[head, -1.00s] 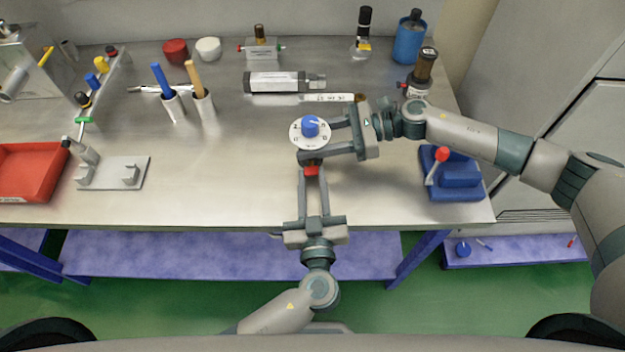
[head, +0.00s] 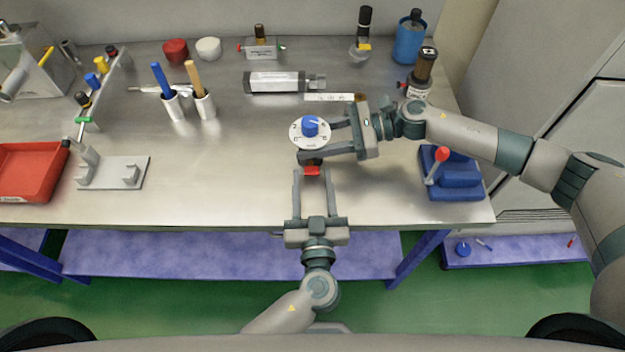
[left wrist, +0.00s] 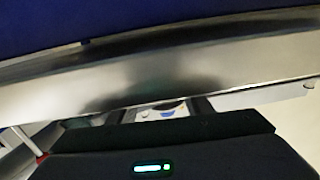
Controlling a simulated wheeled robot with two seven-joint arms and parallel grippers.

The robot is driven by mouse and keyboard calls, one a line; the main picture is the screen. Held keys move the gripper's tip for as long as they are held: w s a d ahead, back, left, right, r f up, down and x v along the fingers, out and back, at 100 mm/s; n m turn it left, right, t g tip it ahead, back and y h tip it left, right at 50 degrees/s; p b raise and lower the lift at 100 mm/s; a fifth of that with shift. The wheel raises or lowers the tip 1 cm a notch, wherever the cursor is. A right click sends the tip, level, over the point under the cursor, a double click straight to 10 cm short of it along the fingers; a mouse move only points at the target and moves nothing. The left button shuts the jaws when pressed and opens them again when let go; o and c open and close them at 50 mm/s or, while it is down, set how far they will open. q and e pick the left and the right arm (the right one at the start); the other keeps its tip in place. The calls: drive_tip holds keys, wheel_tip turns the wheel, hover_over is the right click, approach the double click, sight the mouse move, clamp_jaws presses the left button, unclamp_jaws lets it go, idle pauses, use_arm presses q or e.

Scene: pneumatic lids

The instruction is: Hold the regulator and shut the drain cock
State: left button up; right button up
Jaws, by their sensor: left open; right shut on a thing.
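The regulator (head: 296,132) stands upright on the bench with a white dial and a blue knob (head: 310,124) on top. My right gripper (head: 322,140) reaches in from the right and is shut on its body, which the dial and fingers partly hide. The red drain cock (head: 312,171) shows below the dial, on the near side, looking like a short bar lying crosswise. My left gripper (head: 313,182) is open below it, with its fingertips on either side of the red cock; contact cannot be told. The left wrist view shows mostly the bench edge and dark gripper housing.
A blue block with a red-knobbed lever (head: 459,179) stands right of the grippers. A grey fixture plate (head: 118,181) and red tray (head: 28,183) are at left. A silver cylinder (head: 275,82) and white label strip (head: 328,97) lie behind the regulator. Bench between is clear.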

use_arm(q)
drive_tip(key=shift+s, duration=0.1)
use_arm(e)
drive_tip(key=shift+f, duration=0.1)
use_arm(q)
drive_tip(key=s, duration=1.1)
drive_tip(key=shift+s+d, duration=0.35)
drive_tip(key=shift+s, duration=0.05)
use_arm(e)
drive_tip(key=o, duration=1.1)
drive_tip(key=v, duration=1.2)
